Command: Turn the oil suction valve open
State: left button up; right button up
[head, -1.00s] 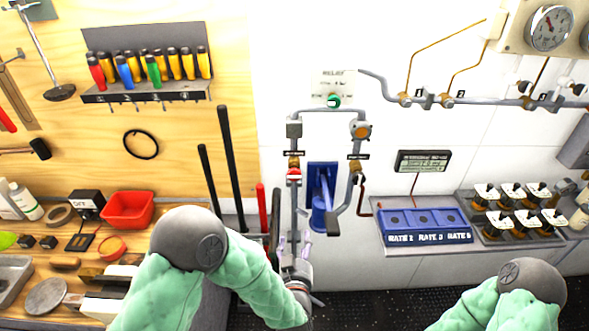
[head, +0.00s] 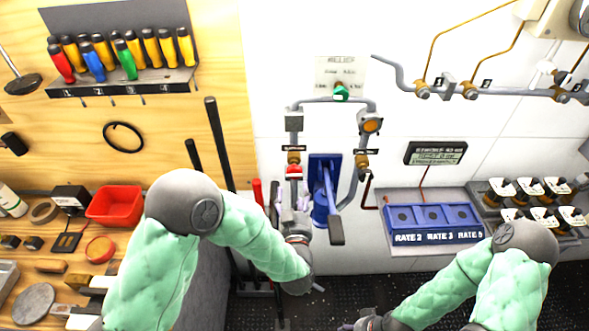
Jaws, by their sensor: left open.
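Two valves sit on the looped grey pipework on the white wall, each with a small black label too small to read. The left valve (head: 293,170) has a red part over a brass body. The right valve (head: 361,161) is brass. I cannot tell which one is the oil suction valve. My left gripper (head: 294,207) is open and raised just below the left valve, in front of the pipe. No contact with the valve is visible, and my wrist hides part of the fingers. My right gripper (head: 352,327) shows only in part at the bottom edge, away from the valves.
A blue pump-like unit with a lever (head: 327,190) stands close right of my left gripper. Black long handles (head: 222,150) and a red one stand to its left. A green knob (head: 341,93) sits above. A blue rate box (head: 433,220) is at right.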

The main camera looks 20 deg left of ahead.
aim_at(295, 175)
pick_arm(q)
jog(key=x, duration=0.9)
jog(key=shift+w+f, duration=0.15)
jog(key=shift+w, duration=0.05)
jog(key=c, duration=1.1)
